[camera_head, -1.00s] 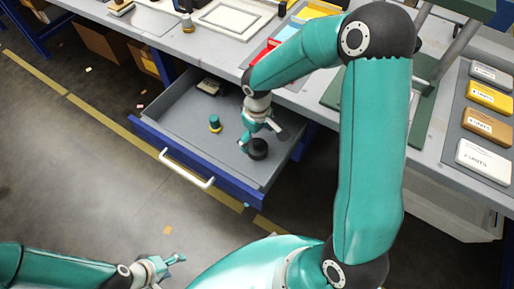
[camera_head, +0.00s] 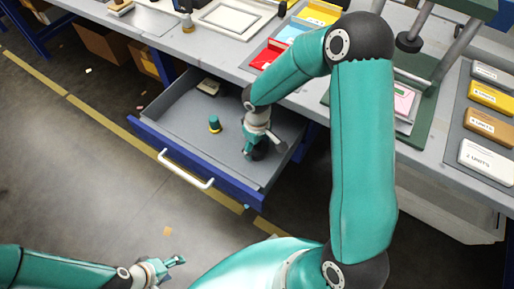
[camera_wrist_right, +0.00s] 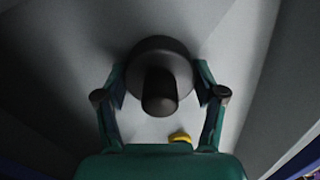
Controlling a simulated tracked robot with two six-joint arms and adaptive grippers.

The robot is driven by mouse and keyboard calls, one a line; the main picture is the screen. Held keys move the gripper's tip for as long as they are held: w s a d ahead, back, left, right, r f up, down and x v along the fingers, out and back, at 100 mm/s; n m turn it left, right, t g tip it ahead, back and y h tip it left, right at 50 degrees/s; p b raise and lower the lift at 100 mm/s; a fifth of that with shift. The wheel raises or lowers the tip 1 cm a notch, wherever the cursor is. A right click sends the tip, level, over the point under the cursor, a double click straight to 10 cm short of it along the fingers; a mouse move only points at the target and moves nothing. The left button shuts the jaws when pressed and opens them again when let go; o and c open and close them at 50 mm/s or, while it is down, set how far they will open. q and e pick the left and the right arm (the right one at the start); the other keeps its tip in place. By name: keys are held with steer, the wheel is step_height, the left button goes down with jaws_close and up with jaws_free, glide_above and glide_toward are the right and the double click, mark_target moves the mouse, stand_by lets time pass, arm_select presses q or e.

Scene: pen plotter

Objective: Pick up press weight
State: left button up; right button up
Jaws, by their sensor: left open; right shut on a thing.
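The press weight (camera_wrist_right: 160,62) is a dark round disc with a knob on top, inside the open drawer (camera_head: 172,118). In the right wrist view it sits between the two fingers of my right gripper (camera_head: 256,148), which is shut on it. In the head view the gripper mostly hides the weight. I cannot tell whether the weight still touches the drawer floor. My left gripper (camera_head: 172,262) is open and empty, low at the left, away from the drawer.
A small teal item with a yellow base (camera_head: 214,124) and a flat pale item (camera_head: 208,87) are also in the drawer. The drawer's blue front has a white handle (camera_head: 186,169). The bench above holds a red tray (camera_head: 268,54), a green press frame (camera_head: 424,122) and several labelled blocks (camera_head: 486,157).

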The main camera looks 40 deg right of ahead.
jaws_close()
steer(key=shift+r, duration=0.15)
